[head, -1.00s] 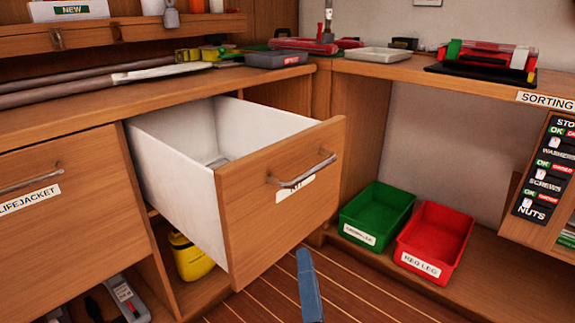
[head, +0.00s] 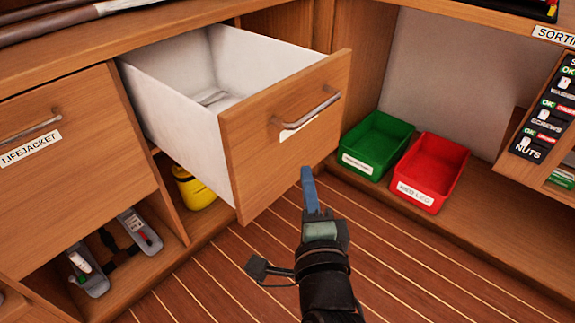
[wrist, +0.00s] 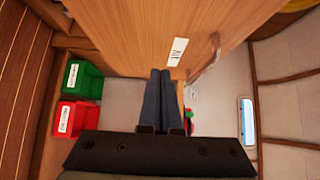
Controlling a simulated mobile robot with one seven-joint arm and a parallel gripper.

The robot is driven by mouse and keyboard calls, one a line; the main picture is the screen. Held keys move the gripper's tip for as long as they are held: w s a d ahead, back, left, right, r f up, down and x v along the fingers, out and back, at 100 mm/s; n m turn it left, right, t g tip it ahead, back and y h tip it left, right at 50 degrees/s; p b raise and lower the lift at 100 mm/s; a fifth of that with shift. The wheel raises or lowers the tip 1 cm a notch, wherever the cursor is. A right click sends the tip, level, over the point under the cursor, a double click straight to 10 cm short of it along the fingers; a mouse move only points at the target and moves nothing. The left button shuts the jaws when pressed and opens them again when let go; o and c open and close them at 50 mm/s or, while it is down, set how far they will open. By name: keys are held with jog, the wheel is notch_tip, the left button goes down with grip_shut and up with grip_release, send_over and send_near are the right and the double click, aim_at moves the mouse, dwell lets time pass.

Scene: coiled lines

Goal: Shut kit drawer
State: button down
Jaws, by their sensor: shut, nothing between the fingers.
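The kit drawer (head: 290,136) is pulled well out of the wooden cabinet, with white inner walls and a wooden front. Its metal bar handle (head: 306,106) runs across the upper front, above a partly hidden white label. My gripper (head: 307,176) is shut and empty, in front of the drawer's lower right part in the head view. In the wrist view the closed fingers (wrist: 159,76) point at the drawer front (wrist: 140,30), close to the label (wrist: 177,51) and left of the handle (wrist: 204,60). I cannot tell whether the fingertips touch the front.
A closed lifejacket drawer (head: 55,165) is at the left. A green bin (head: 377,145) and a red bin (head: 429,173) stand on the low shelf at right. A yellow container (head: 194,189) sits below the open drawer.

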aim_at(285, 148)
jog(key=shift+w+a+b, duration=0.4)
jog(key=shift+w+a, duration=0.5)
jog(key=shift+w, duration=0.15)
jog(key=shift+w+a+b, duration=0.4)
jog(key=shift+w+a, duration=0.45)
jog(key=shift+w, duration=0.2)
